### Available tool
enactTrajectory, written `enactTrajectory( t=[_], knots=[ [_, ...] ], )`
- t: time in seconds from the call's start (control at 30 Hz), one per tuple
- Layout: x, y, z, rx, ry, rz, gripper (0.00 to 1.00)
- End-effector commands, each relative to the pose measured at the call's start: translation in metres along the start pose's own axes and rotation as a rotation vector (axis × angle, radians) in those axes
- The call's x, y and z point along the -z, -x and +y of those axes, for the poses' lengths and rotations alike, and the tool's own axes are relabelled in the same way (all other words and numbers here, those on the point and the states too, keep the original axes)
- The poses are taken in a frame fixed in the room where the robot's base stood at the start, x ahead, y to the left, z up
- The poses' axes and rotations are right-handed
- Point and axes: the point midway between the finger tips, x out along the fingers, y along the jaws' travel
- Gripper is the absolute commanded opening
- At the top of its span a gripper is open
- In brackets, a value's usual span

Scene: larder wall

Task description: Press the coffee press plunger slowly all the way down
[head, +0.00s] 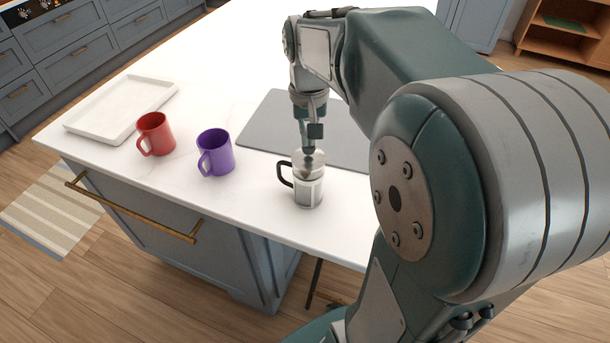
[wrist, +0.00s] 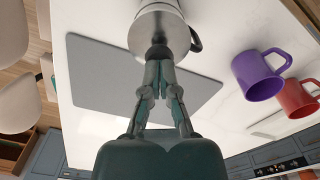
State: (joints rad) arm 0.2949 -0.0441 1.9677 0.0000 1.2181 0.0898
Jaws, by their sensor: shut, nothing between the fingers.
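The coffee press (head: 308,184) stands upright on the white counter near its front edge, with a black handle on its left side in the head view. Its round metal lid (wrist: 154,27) shows at the top of the wrist view. My gripper (head: 309,150) points down right over the lid, and its fingers are shut with nothing between them. In the wrist view the fingertips (wrist: 159,52) overlap the middle of the lid, at the plunger knob. The fingertips hide most of the knob, so I cannot tell how far the plunger stands out.
A purple mug (head: 215,153) and a red mug (head: 155,134) stand left of the press. A white tray (head: 92,132) lies at the far left. A flat grey mat (head: 262,133) lies behind the press. The counter's front edge is close.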

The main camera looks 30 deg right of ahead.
Motion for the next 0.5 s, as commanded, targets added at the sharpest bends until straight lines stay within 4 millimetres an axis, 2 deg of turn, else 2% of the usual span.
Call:
enactTrajectory(
  t=[0.27,0.5],
  knots=[
    [0.000,-0.001,0.000,0.000,0.000,-0.001,0.00],
    [0.000,0.015,0.000,0.000,0.000,0.001,0.00]
  ],
)
